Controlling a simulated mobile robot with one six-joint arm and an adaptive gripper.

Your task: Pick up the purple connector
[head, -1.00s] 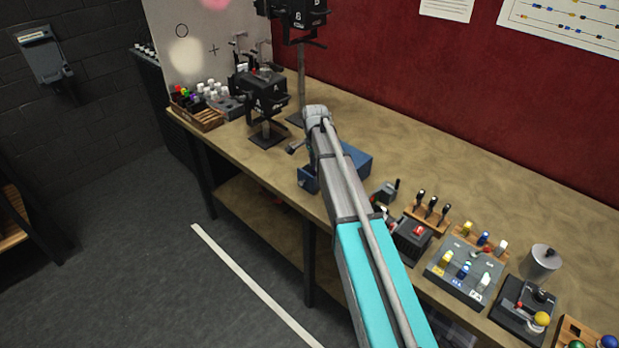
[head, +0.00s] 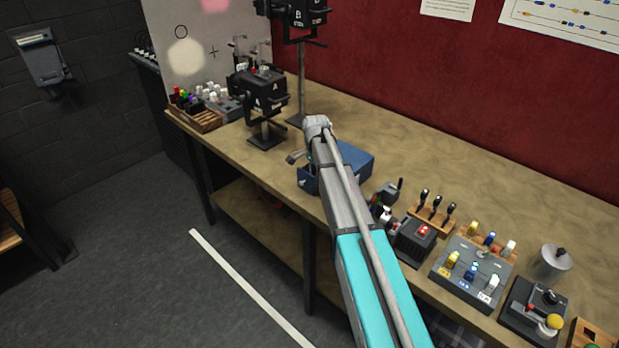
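A small purple piece that looks like the purple connector (head: 191,100) is in the wooden rack (head: 207,124) at the far left end of the workbench, among red, green and white-topped pieces. It is small and partly hidden by its neighbours. My arm reaches up the middle of the head view, and its far end is over the blue box, well to the right of the rack. A small grey part at its left (head: 296,157) may belong to my gripper. The fingers cannot be made out, and I cannot tell whether they are open or hold anything.
Black lamp A (head: 262,95) stands just right of the rack, and lamp B (head: 299,14) stands behind it on a tall post. A blue box (head: 356,162) is beneath my arm's end. Switch boxes (head: 470,272) and levers crowd the right front. The bench's back middle is clear.

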